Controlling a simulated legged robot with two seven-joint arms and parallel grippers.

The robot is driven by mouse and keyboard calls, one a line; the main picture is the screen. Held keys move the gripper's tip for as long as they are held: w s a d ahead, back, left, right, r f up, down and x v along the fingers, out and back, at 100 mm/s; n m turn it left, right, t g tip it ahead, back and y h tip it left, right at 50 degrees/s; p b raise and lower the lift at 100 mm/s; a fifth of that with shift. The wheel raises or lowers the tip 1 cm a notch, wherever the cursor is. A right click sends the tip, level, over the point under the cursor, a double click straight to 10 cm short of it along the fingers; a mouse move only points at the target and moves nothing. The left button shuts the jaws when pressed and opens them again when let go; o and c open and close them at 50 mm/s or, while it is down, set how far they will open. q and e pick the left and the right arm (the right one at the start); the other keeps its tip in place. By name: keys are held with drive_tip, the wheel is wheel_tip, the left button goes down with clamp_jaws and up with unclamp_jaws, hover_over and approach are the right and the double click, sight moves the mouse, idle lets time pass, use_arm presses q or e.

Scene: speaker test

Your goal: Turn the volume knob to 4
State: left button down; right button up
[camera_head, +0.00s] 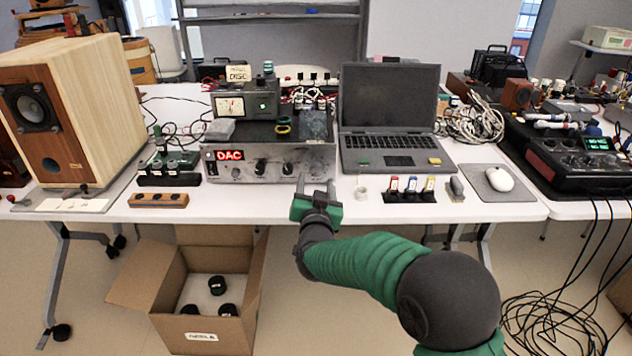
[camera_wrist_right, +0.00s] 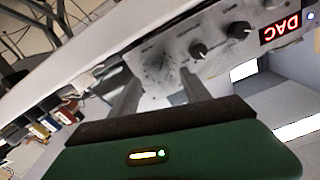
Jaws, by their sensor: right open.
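The silver unit (camera_head: 225,171) with a red DAC display stands on the table and has a row of dark knobs. In the right wrist view its front panel (camera_wrist_right: 215,62) appears upside down. Two black knobs (camera_wrist_right: 198,51) (camera_wrist_right: 238,30) show there beside a pale round dial area (camera_wrist_right: 158,66) with markings. My right gripper (camera_head: 316,183) is in front of the panel's right end. Its fingers (camera_wrist_right: 159,76) are open, one on either side of the dial area; contact cannot be told. Labels and the knob's setting are too small to read. My left gripper is not in view.
A laptop (camera_head: 390,110) stands right of the unit. A wooden speaker (camera_head: 85,105) is at the left. Red, blue and yellow tagged items (camera_head: 410,186) and a white mouse (camera_head: 499,178) lie right of my gripper. An open cardboard box (camera_head: 160,290) is on the floor.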

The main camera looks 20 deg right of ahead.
sight(317, 172)
drive_tip(key=x, duration=0.4)
drive_tip(key=shift+w+d+b, duration=0.25)
drive_tip(key=shift+w+b, duration=0.05)
drive_tip(key=shift+b, duration=0.05)
clamp_jaws()
